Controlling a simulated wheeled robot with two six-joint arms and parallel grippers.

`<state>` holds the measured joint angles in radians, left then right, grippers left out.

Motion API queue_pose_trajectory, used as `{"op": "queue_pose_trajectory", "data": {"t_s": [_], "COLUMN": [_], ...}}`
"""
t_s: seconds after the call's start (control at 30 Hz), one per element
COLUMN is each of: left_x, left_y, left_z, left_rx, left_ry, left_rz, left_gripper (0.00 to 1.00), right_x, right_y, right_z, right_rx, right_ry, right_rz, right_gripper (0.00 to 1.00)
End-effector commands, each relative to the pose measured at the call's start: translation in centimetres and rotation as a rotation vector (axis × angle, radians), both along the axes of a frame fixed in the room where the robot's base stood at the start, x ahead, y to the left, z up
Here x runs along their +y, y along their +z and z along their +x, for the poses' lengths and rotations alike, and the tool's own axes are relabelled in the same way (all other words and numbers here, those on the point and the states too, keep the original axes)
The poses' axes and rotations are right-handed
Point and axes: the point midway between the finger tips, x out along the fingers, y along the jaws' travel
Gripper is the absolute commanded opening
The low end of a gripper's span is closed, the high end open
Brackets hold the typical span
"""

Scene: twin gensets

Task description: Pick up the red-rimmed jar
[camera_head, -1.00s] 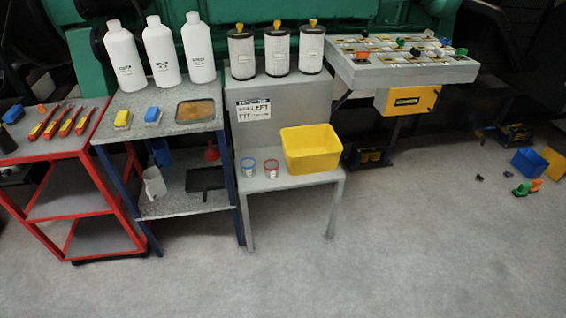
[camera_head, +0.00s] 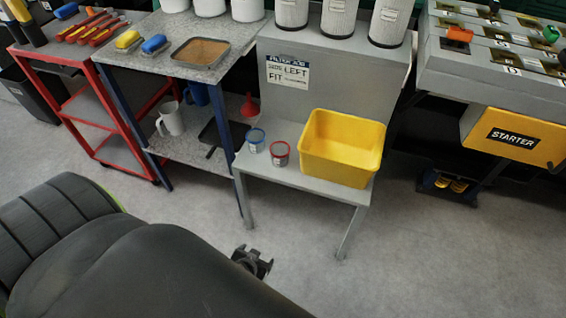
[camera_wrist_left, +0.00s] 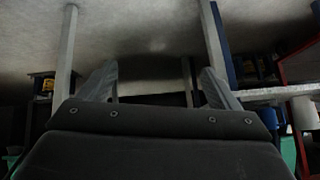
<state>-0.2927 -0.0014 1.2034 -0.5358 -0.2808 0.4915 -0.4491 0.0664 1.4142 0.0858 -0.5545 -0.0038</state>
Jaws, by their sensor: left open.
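The red-rimmed jar (camera_head: 279,154) stands upright on the low grey shelf of the filter stand (camera_head: 315,176). It is just right of a blue-rimmed jar (camera_head: 256,140) and left of a yellow bin (camera_head: 345,170). My left gripper (camera_head: 253,262) is in front of the stand, nearer to me and apart from the jar. In the left wrist view its two fingers (camera_wrist_left: 157,88) are spread with nothing between them. I cannot make out the jar in that view. My right gripper is not in view.
A blue-legged table (camera_head: 222,40) with a tray, brushes and a lower shelf stands left of the stand, beside a red cart (camera_head: 95,100). A grey bench with a yellow STARTER box (camera_head: 513,137) is at right. The floor (camera_head: 430,260) in front is clear.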

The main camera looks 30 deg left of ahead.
Motion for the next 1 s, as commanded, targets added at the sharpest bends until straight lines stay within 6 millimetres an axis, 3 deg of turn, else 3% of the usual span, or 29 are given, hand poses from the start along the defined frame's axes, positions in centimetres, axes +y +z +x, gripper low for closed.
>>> {"op": "queue_pose_trajectory", "data": {"t_s": [0.07,0.2,0.4,0.6,0.7,0.87,1.0], "left_x": [-0.1,0.0,0.6,1.4,1.6,2.0,2.8], "left_y": [0.3,3.6,9.6,15.2,17.1,18.7,18.9], "left_z": [3.2,7.7,12.0,13.4,13.5,13.8,15.6], "left_rx": [-0.101,-0.275,-0.531,-0.737,-0.8,-0.845,-0.85], "left_ry": [0.016,0.051,0.119,0.181,0.201,0.212,0.211], "left_rz": [0.016,0.045,0.079,0.105,0.11,0.116,0.118], "left_gripper": [0.84,0.84,0.84,0.84,0.84,0.84,0.84], "right_x": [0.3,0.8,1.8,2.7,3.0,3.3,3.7], "right_y": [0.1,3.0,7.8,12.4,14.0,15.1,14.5], "right_z": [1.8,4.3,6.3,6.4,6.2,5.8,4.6], "right_rx": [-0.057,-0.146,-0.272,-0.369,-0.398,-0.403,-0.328], "right_ry": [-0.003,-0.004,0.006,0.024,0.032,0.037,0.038], "right_rz": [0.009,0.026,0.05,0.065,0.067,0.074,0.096], "right_gripper": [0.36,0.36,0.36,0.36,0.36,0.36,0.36]}}
